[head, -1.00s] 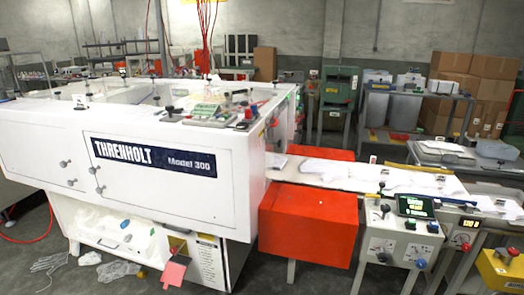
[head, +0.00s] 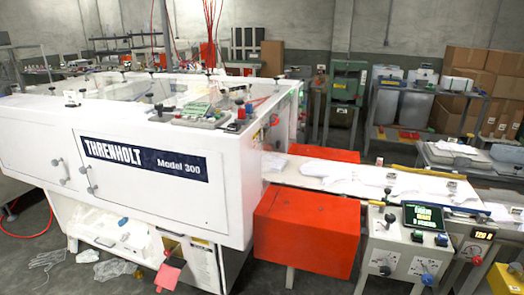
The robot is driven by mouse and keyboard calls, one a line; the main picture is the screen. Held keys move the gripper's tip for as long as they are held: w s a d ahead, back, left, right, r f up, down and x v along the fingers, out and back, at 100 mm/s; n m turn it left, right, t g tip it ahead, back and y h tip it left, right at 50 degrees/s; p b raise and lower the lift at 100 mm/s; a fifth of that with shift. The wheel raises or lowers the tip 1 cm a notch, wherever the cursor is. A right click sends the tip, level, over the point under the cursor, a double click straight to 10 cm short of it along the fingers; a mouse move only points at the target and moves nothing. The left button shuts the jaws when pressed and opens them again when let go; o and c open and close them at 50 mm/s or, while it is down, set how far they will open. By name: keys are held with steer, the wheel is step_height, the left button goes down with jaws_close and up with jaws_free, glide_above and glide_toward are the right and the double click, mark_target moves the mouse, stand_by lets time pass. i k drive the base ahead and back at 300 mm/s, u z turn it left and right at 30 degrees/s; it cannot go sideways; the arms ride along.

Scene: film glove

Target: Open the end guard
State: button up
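A large white machine marked Threnholt Model 300 (head: 240,215) fills the left of the head view. Its front has white doors (head: 150,205) with grey knobs, and they look shut. An orange-red box-shaped cover (head: 305,230) stands at the machine's right end, in front of the conveyor. A second orange-red cover (head: 325,153) shows behind the conveyor. No label marks any part as the end guard, so I cannot tell which one it is. Both covers look closed from here. My gripper is not in view.
A conveyor (head: 345,176) with white gloves runs right from the machine. A control stand (head: 405,248) with a green-lit screen is at the front right. A yellow box (head: 503,280) is at the right edge. Clear gloves (head: 115,269) and a red tag (head: 168,276) are low left.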

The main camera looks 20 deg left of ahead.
mark_target(277, 143)
steer(key=u, duration=0.5)
steer(key=i, duration=0.75)
steer(key=u, duration=0.55)
steer(key=i, duration=0.45)
steer(key=z, duration=0.05)
steer(key=k, duration=0.15)
steer(key=u, duration=2.3)
steer(key=k, duration=0.65)
steer(key=z, duration=0.1)
